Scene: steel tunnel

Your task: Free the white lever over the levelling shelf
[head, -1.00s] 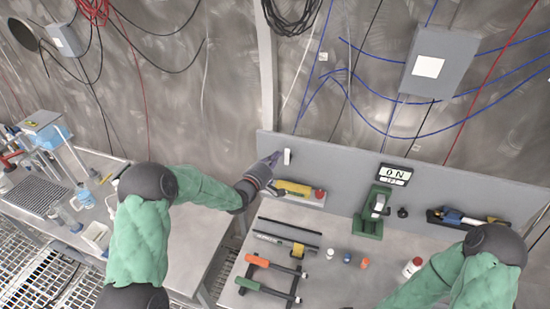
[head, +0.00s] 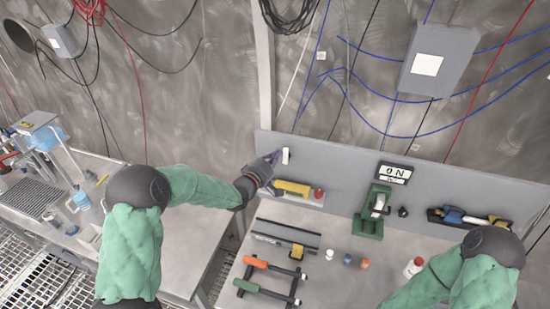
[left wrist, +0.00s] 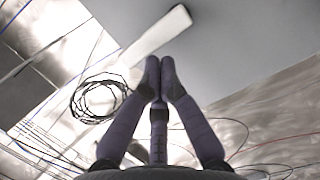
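The white lever (head: 286,156) stands upright on the grey back panel, above a small shelf (head: 309,200) that holds a yellow level (head: 291,187). In the left wrist view the lever (left wrist: 153,34) is a long white bar running diagonally just beyond my fingertips. My left gripper (head: 275,158) is just left of the lever in the head view. In the wrist view its fingers (left wrist: 161,68) are drawn together at the tips, with nothing visible between them. Whether the tips touch the lever I cannot tell. My right gripper is out of view.
A red object (head: 318,193) sits at the shelf's right end. A green device (head: 370,222) stands on the bench below an "ON" sign (head: 395,173).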

